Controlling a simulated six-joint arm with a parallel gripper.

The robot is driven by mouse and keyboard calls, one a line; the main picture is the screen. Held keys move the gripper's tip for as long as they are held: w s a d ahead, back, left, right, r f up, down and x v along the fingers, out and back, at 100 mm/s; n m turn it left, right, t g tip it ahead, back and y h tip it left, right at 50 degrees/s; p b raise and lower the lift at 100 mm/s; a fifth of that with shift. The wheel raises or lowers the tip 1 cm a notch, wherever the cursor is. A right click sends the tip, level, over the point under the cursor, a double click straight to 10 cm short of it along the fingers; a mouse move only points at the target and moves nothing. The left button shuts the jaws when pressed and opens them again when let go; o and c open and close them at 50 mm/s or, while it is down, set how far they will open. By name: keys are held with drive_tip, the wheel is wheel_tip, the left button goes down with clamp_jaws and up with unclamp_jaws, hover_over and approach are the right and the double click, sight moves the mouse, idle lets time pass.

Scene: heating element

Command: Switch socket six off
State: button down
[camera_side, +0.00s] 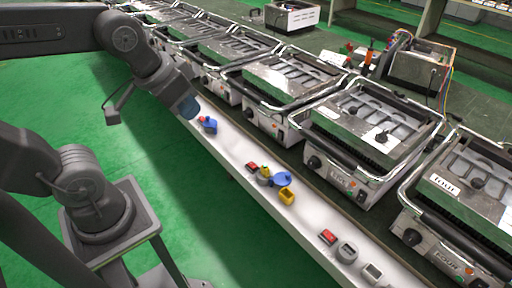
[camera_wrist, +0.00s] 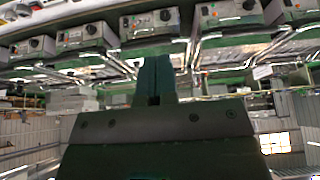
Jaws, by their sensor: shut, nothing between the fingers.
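A long pale rail (camera_side: 240,157) runs diagonally in front of the grills and carries the sockets and switches. Near its upper end is a red switch with a blue part (camera_side: 210,125) beside it. Midway are a red switch (camera_side: 252,166), a blue round part (camera_side: 282,179) and a yellow part (camera_side: 287,196). Lower down are another red switch (camera_side: 327,236) and a grey round socket (camera_side: 346,252). No readable numbers show which is socket six. My gripper (camera_side: 190,108) is above and left of the upper blue part, apart from it. In the wrist view my gripper (camera_wrist: 154,98) is shut and empty.
A row of contact grills (camera_side: 362,135) with metal handles stands behind the rail; their knobbed fronts also show in the wrist view (camera_wrist: 150,22). An open metal unit with wires (camera_side: 415,68) stands farther back. The green floor left of the rail is mostly open.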

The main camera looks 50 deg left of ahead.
drive_tip(key=shift+s+d+f, duration=0.15)
drive_tip(key=shift+s+d, duration=0.05)
drive_tip(key=shift+s, duration=0.75)
drive_tip(key=w+a+f+g, duration=0.2)
drive_tip(key=w+a, duration=0.3)
drive_tip(key=w, duration=0.6)
drive_tip(key=w+a+f+g, duration=0.15)
drive_tip(key=w+a, duration=0.25)
drive_tip(key=w, duration=0.6)
drive_tip(key=w+a+f, duration=0.3)
drive_tip(key=a+f, duration=0.1)
drive_tip(key=f, duration=0.2)
drive_tip(key=w+a+f+g+h, duration=0.1)
drive_tip(key=w+a+f, duration=0.2)
drive_tip(key=f, duration=0.4)
drive_tip(key=w+a+f+g, duration=0.1)
drive_tip(key=w+a+f, duration=0.2)
drive_tip(key=a+f, duration=0.2)
wheel_tip(320, 180, down, 2)
drive_tip(key=shift+w+f, duration=0.1)
drive_tip(key=shift+w, duration=0.3)
